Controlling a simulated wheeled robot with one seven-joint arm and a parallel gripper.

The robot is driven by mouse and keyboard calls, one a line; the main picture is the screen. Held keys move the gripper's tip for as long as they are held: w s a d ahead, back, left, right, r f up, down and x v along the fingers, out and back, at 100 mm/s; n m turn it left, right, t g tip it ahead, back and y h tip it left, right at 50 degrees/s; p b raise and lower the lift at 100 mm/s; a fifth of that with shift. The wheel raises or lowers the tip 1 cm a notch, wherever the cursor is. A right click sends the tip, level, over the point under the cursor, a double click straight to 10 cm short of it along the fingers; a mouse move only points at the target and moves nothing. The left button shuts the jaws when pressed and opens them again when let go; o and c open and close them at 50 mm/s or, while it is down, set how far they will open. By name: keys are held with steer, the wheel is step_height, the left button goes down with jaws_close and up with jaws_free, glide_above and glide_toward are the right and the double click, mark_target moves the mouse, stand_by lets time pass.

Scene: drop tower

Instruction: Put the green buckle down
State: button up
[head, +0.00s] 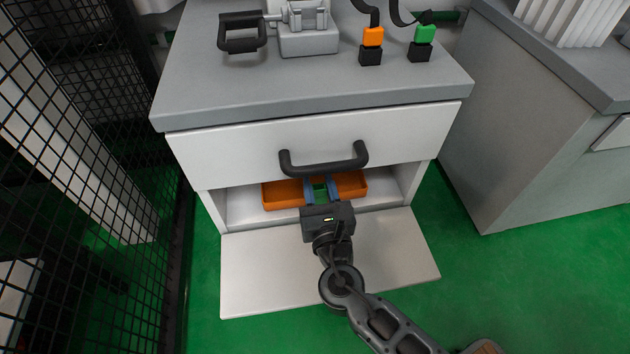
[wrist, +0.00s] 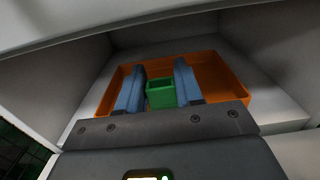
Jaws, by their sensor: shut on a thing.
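The green buckle (wrist: 160,95), a small green block with a hollow-looking top, is between the two blue fingers of my gripper (wrist: 160,88) in the wrist view. My gripper is shut on it. In the head view the buckle (head: 320,190) shows only as a green patch between the fingers (head: 321,190). It is over or in a shallow orange tray (head: 283,194) in the cabinet's lower compartment. The tray also shows in the wrist view (wrist: 226,78). I cannot tell whether the buckle touches the tray floor.
The flap door (head: 260,270) lies open below the compartment. A closed drawer with a black handle (head: 323,160) is just above my gripper. On the counter stand an orange-topped piece (head: 373,37), a green-topped piece (head: 424,35) and a grey device (head: 308,40). Black mesh is at left.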

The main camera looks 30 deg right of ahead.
steer(key=x, duration=0.4)
steer(key=shift+w, duration=0.25)
step_height(320, 180, down, 4)
steer(key=b, duration=0.3)
steer(key=shift+r, duration=0.2)
steer(key=shift+f, duration=0.2)
steer(key=o, duration=1)
steer(key=shift+r, duration=0.1)
steer(key=shift+r, duration=0.15)
steer(key=shift+s, duration=0.35)
steer(key=p+v, duration=0.2)
steer(key=v, duration=0.9)
steer(key=shift+s+a+p, duration=0.1)
steer(key=shift+p, duration=0.3)
